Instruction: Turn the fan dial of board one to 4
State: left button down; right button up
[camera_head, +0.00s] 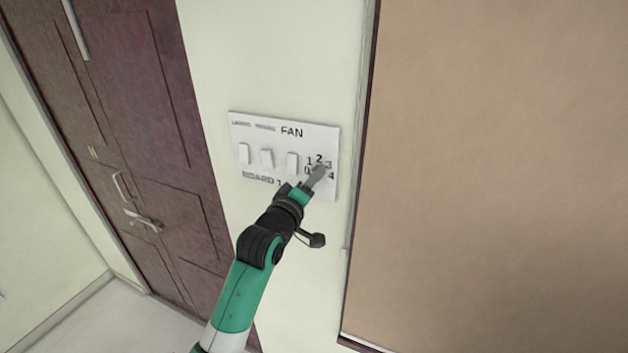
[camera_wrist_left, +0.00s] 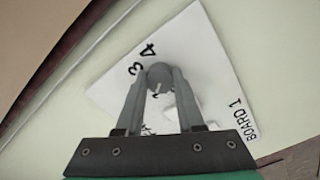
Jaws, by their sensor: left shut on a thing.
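Board one (camera_head: 265,139) is a white switch plate on the wall, marked FAN and BOARD 1, with several white rocker switches at its left and middle. The fan dial is at its right end, ringed by numerals, and is mostly hidden by my gripper in the head view. My left gripper (camera_head: 319,174) is at this dial. In the left wrist view the round grey fan dial (camera_wrist_left: 160,74) sits between the two fingertips, which are shut on it. The numerals 3 and 4 show beside it. I cannot tell which numeral the dial points to. My right gripper is not in view.
A dark brown door (camera_head: 125,130) with a metal handle (camera_head: 143,220) stands to the left. A large tan panel (camera_head: 500,170) with a dark frame is to the right of the board. Bare pale wall (camera_head: 285,55) surrounds the board.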

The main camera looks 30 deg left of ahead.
pick_arm(q)
jog(key=m+b, duration=0.1)
jog(key=m, duration=2.6)
jog(key=shift+a+r, duration=0.1)
jog(key=shift+a, duration=0.05)
dwell(0.4)
jog(key=c, duration=0.5)
grip_release()
jog(key=shift+s, duration=0.1)
